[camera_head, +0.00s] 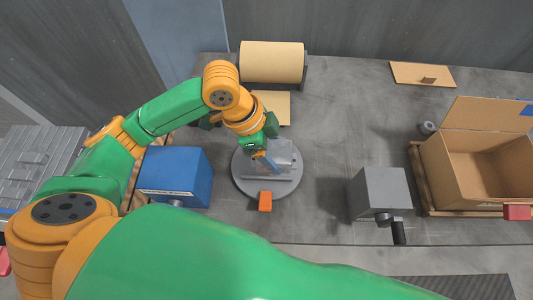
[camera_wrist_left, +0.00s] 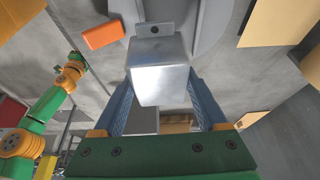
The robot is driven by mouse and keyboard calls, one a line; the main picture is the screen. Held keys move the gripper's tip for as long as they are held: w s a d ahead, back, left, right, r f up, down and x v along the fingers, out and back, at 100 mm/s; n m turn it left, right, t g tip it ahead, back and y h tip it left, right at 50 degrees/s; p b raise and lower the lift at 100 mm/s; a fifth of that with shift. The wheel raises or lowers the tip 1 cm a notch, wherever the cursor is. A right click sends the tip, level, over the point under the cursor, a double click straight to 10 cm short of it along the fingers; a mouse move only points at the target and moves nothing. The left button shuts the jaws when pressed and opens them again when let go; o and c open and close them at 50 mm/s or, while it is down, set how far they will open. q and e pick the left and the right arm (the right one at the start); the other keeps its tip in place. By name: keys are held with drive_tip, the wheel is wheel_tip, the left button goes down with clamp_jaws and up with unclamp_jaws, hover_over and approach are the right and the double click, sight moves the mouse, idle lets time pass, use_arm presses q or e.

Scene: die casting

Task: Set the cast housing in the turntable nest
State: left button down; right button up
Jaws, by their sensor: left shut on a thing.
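The cast housing is a silver-grey block (camera_head: 283,155) at the turntable in the head view. In the left wrist view the housing (camera_wrist_left: 158,82) sits between two blue fingers. My left gripper (camera_head: 268,160) is shut on it, reaching in from the upper left; it also shows in the left wrist view (camera_wrist_left: 160,100). The grey round turntable (camera_head: 250,187) lies beneath, with a pale raised bar on its near side. A tab with a dark hole shows just beyond the housing in the wrist view. I cannot tell whether the housing touches the nest.
An orange block (camera_head: 265,201) is at the turntable's near edge. A blue box (camera_head: 175,177) stands to the left, and a grey box with a crank (camera_head: 380,190) to the right. An open cardboard box (camera_head: 455,170) is at far right. Bench between turntable and crank box is clear.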

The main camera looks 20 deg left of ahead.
use_arm(q)
drive_tip(key=f, duration=0.1)
drive_tip(key=w+a+f, duration=0.1)
drive_tip(key=a+f, duration=0.1)
drive_tip(key=shift+w+f, duration=0.35)
drive_tip(key=shift+w, duration=0.05)
drive_tip(key=shift+f, duration=1.45)
drive_tip(key=shift+f, duration=0.2)
